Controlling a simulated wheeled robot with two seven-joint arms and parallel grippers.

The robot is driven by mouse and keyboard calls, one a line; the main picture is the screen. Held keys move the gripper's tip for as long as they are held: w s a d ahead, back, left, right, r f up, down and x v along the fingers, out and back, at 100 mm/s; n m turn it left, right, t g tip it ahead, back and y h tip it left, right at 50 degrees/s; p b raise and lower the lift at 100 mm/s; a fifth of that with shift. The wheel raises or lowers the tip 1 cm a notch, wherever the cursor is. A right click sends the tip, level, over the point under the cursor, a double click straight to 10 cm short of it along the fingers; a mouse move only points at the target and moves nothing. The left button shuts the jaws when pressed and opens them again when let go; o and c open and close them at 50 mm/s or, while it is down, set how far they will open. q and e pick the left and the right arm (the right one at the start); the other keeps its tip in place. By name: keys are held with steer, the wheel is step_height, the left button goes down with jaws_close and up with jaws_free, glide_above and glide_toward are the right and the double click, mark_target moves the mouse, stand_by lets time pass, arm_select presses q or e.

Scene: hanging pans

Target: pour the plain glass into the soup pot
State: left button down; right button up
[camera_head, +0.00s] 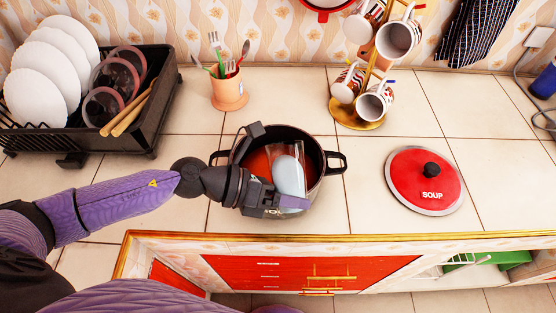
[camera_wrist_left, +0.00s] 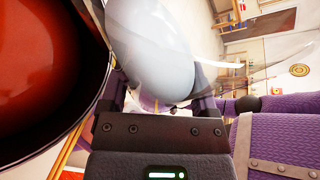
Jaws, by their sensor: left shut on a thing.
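The soup pot (camera_head: 316,158) is a dark two-handled pot on the counter, with red-orange soup (camera_head: 257,162) inside. The soup also fills the left of the wrist view (camera_wrist_left: 45,65). My left gripper (camera_head: 276,170) is over the pot and shut on the plain glass (camera_head: 289,172), a clear glass with something pale, whitish-blue in it. In the wrist view the glass (camera_wrist_left: 155,55) lies between the fingers, beside the pot's rim. The glass looks tilted; I cannot tell whether anything is flowing out. My right gripper is not in view.
The red SOUP lid (camera_head: 425,180) lies on the counter right of the pot. A gold mug stand (camera_head: 358,115) with several mugs stands behind, beside a utensil cup (camera_head: 229,94). A black dish rack (camera_head: 150,125) with plates and glasses is at left. Counter between pot and lid is clear.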

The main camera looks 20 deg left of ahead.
arm_select(q)
steer(key=shift+s+d+f+n+g+h+b, duration=0.15)
steer(key=shift+s+n+g+h+b, duration=0.25)
steer(key=shift+n, duration=0.4)
steer(key=shift+w, duration=0.1)
steer(key=shift+d+n+g+h+b, duration=0.1)
steer(key=shift+n+g+h+b, duration=0.35)
steer(key=shift+n+b, duration=0.55)
stand_by(0.9)
steer(key=shift+w+a+r+n+g+h, duration=0.25)
steer(key=shift+w+a+r+n+h, duration=0.2)
steer(key=shift+w+r+n, duration=0.25)
stand_by(1.0)
steer(key=shift+w+a+n+h, duration=0.15)
steer(key=shift+n+h, duration=0.35)
steer(key=shift+n, duration=0.5)
stand_by(0.8)
